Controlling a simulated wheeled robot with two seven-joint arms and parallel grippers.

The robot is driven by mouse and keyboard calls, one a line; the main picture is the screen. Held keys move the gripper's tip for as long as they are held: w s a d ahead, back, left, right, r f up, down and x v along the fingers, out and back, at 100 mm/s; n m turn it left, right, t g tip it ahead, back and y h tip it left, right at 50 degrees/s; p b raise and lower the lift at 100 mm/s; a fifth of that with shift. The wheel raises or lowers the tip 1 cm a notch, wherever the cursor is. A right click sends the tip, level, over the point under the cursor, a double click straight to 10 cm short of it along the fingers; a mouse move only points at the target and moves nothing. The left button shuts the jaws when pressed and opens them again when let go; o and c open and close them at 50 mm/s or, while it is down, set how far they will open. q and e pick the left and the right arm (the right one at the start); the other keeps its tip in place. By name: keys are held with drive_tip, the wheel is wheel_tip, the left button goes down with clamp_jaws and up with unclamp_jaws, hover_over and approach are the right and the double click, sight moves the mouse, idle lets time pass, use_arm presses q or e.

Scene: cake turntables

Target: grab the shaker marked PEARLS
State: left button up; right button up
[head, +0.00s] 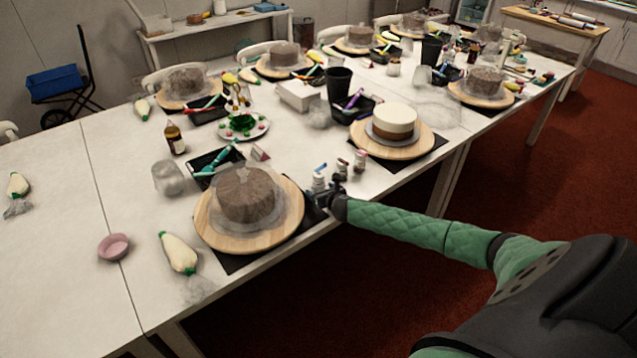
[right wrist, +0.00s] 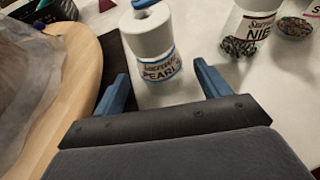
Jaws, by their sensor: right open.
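The shaker marked PEARLS (right wrist: 150,42) is white with a blue-edged label and stands upright on the table in the right wrist view. My left gripper is not in view.
A wooden turntable (head: 284,232) with a brown cake (head: 244,193) is close on the left. The table's front edge is near.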

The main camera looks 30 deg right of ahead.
drive_tip(key=shift+w+d, duration=0.15)
drive_tip(key=shift+w, duration=0.25)
drive_tip(key=shift+p+x, duration=0.45)
drive_tip(key=shift+x, duration=0.3)
drive_tip(key=shift+w+d+f, duration=0.1)
drive_tip(key=shift+w+f, duration=0.15)
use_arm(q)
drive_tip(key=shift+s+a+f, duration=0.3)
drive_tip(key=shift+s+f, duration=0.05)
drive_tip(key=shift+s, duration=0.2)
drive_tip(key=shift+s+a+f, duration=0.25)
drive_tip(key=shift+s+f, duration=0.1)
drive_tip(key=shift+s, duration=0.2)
use_arm(e)
drive_tip(key=c, duration=1.2)
